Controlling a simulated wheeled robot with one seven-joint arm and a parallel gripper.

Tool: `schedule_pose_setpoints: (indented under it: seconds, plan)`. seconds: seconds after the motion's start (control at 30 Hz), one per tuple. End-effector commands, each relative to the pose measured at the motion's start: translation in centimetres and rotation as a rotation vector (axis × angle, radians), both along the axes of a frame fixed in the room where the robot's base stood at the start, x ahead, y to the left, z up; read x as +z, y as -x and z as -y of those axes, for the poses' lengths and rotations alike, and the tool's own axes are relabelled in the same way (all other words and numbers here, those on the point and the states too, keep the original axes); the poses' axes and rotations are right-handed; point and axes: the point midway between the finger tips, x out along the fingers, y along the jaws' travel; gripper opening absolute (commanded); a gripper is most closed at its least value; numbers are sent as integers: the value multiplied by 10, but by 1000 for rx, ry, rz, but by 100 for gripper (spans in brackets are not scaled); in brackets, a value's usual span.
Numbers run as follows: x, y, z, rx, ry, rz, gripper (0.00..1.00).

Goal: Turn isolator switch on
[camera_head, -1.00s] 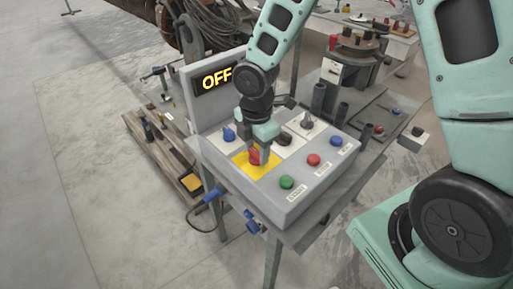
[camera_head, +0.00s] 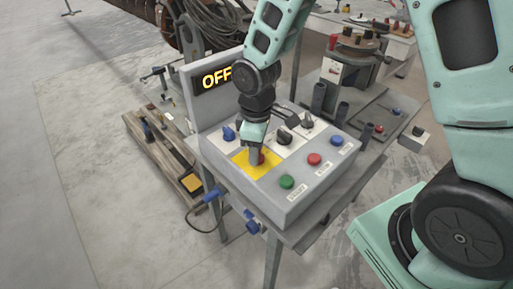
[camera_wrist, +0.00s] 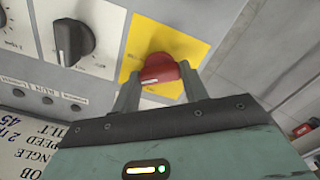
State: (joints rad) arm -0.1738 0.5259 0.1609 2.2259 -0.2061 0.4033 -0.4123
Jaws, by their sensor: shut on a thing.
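The isolator switch (camera_wrist: 165,68) is a red knob on a yellow plate (camera_wrist: 197,46) in the wrist view. In the head view a little of the red knob (camera_head: 262,159) shows behind the fingers, on the yellow plate (camera_head: 243,164) of the grey control box. My gripper (camera_wrist: 162,82) is shut on the red knob, with one finger on either side of it. In the head view my gripper (camera_head: 256,157) reaches down onto it from above. The lit display (camera_head: 216,78) behind the box reads OFF, its right end partly covered by my arm.
Green (camera_head: 287,182), red (camera_head: 314,159) and blue (camera_head: 337,141) buttons line the box's front. A blue knob (camera_head: 229,134) and a black knob (camera_head: 284,137) sit close to the gripper. Dark upright posts (camera_head: 319,97) stand behind the box.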

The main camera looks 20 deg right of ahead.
Motion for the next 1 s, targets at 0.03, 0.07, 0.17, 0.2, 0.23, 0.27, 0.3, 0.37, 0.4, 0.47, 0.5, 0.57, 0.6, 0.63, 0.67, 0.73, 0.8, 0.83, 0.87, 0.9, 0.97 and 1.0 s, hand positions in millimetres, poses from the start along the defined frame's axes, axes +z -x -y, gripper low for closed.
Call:
schedule_pose_setpoints:
  seconds: [0.03,0.07,0.17,0.2,0.23,0.27,0.3,0.37,0.4,0.47,0.5,0.57,0.6,0.63,0.67,0.73,0.8,0.83,0.87,0.9,0.97,1.0]
  plan:
    - [1,0,0,-43,0,2,21]
    - [1,-1,0,-71,0,2,21]
    - [1,0,0,-165,0,2,21]
    - [1,0,0,-201,1,2,21]
    - [1,-1,0,-229,1,2,21]
    - [1,-1,0,-256,1,2,21]
    - [1,-1,0,-289,1,2,21]
    - [1,-1,0,-338,0,1,21]
    - [1,-1,0,-369,0,1,21]
    - [1,-1,0,-412,1,2,21]
    - [1,-1,0,-439,1,2,21]
    - [1,0,0,-474,0,1,21]
    - [1,-1,0,-496,0,1,21]
    - [1,-1,0,-511,0,1,21]
    - [1,-1,0,-525,0,1,21]
    - [1,-1,0,-554,0,1,21]
    - [1,-1,0,-577,0,1,21]
    - [1,-1,0,-584,0,1,21]
    - [1,-1,0,-591,0,1,21]
    - [1,-1,0,-598,0,1,21]
    - [1,-1,0,-607,0,1,21]
    - [1,-1,0,-612,0,1,21]
